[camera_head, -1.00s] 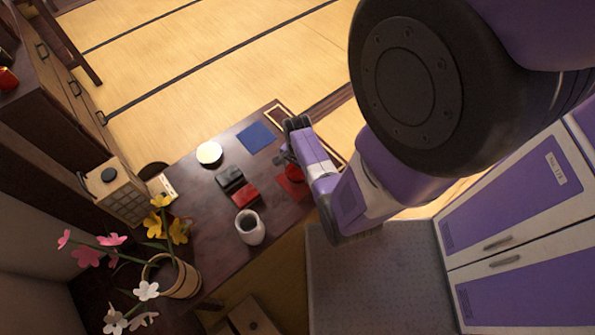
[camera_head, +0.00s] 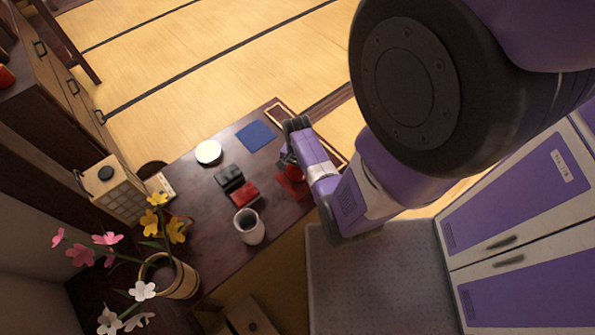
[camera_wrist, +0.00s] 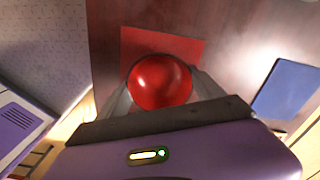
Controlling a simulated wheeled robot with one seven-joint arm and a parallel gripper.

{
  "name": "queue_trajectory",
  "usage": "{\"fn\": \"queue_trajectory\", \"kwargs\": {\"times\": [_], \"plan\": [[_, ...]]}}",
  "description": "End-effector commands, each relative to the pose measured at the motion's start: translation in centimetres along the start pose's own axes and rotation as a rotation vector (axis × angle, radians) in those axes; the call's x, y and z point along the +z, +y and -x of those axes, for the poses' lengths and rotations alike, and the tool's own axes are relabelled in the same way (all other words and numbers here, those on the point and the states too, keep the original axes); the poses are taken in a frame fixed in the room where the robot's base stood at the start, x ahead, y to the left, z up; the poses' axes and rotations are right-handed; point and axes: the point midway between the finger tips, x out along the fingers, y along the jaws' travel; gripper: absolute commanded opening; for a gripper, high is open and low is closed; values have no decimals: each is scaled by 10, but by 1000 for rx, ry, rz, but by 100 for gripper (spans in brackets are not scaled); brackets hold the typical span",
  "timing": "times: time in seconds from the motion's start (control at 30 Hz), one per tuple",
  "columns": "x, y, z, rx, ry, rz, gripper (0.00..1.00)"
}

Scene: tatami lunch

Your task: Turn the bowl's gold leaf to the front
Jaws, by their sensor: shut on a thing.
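The bowl (camera_wrist: 160,82) shows in the wrist view as a glossy red rounded form between my fingers. My gripper (camera_wrist: 163,90) is shut on it, with a finger on either side. No gold leaf shows on the part of the bowl in view. A red square mat (camera_wrist: 188,48) lies below and beyond it; I cannot tell whether the bowl touches it. In the head view my gripper (camera_head: 288,158) is over the table's right part, by the red mat (camera_head: 293,184), and the bowl is mostly hidden.
The dark table (camera_head: 205,240) also carries a blue mat (camera_head: 255,136), a white round dish (camera_head: 208,152), a black and red box (camera_head: 243,190) and a pale cup (camera_head: 249,228). A flower pot (camera_head: 180,278) and a lantern (camera_head: 118,192) stand to the left.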

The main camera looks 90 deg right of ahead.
Motion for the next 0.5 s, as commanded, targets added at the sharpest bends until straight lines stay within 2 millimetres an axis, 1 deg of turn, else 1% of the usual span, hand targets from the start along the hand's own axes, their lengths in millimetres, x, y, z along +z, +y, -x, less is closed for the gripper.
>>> {"fn": "queue_trajectory", "kwargs": {"times": [0.33,0.37,0.4,0.43,0.47,0.5], "plan": [[0,0,-5,0,0,0,28],[0,0,-4,0,0,0,82],[0,0,-4,0,0,0,90],[0,0,-4,0,0,0,96],[0,0,-4,0,0,0,100],[0,0,-4,0,0,0,100]]}}
